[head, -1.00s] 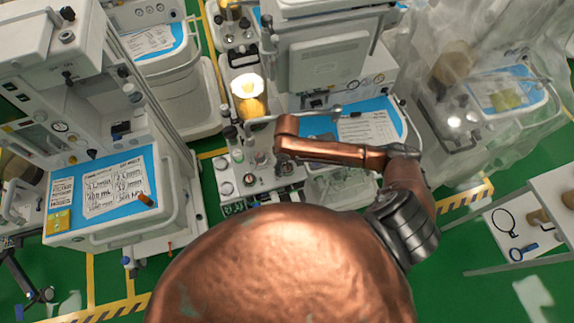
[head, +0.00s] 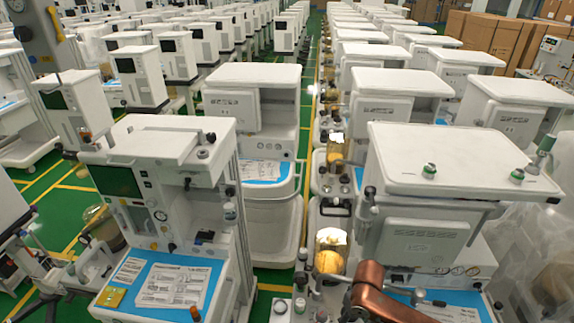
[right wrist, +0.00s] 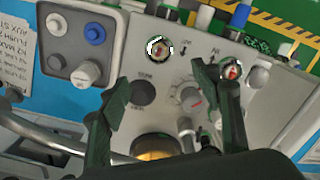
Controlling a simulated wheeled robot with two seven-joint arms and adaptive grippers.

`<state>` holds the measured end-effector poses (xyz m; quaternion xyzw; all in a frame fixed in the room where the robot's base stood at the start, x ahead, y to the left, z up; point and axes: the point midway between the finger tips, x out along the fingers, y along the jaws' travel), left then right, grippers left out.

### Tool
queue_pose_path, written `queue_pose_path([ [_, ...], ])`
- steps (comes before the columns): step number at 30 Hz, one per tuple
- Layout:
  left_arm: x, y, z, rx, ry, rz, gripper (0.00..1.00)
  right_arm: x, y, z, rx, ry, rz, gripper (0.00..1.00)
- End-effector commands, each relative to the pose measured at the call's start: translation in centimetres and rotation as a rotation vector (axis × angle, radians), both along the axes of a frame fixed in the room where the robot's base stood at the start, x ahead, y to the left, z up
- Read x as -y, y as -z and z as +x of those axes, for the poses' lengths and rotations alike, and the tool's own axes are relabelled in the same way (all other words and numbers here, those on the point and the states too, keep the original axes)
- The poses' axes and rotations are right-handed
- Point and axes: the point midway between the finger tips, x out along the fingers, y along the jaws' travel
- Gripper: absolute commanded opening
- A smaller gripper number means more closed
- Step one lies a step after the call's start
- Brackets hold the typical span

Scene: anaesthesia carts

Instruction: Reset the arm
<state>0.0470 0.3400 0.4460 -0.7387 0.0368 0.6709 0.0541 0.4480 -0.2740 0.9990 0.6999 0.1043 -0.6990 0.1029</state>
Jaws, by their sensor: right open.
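My right gripper (right wrist: 163,82) shows in the right wrist view, with two dark green fingers spread apart and nothing held between them. It is over a grey control panel (right wrist: 165,110) of an anaesthesia cart. In the head view my copper right arm (head: 375,292) reaches in at the bottom, beside the near right cart (head: 450,160). Its gripper is out of the head view. My left gripper is in neither current view.
A cart with a blue worktop (head: 140,280) stands at the near left. Rows of white carts fill the back, with a narrow green aisle (head: 305,130) between. Cardboard boxes (head: 505,40) are stacked at the far right.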

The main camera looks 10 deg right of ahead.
Motion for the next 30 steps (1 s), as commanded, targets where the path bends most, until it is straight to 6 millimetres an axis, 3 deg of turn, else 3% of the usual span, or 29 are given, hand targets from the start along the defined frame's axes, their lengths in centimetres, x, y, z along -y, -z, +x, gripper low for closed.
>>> queue_pose_path([
  [9, 0.1, 0.0, 0.1, 0.0, 0.0, -0.001, 0.4, -4.6, 4.2, -3.6, 0.109, -0.047, 0.164, 0.58],
  [13, 0.1, 0.0, 0.1, 0.001, 0.0, -0.001, 0.4, -4.8, 5.5, -5.7, 0.201, -0.011, 0.215, 0.58],
  [21, 0.1, 0.0, 0.1, 0.001, 0.0, -0.001, 0.4, 0.1, 7.1, -11.0, 0.32, 0.13, 0.158, 0.58],
  [30, 0.1, 0.0, 0.1, 0.001, 0.0, -0.001, 0.4, 5.8, 7.7, -17.1, 0.337, 0.242, 0.026, 0.58],
])
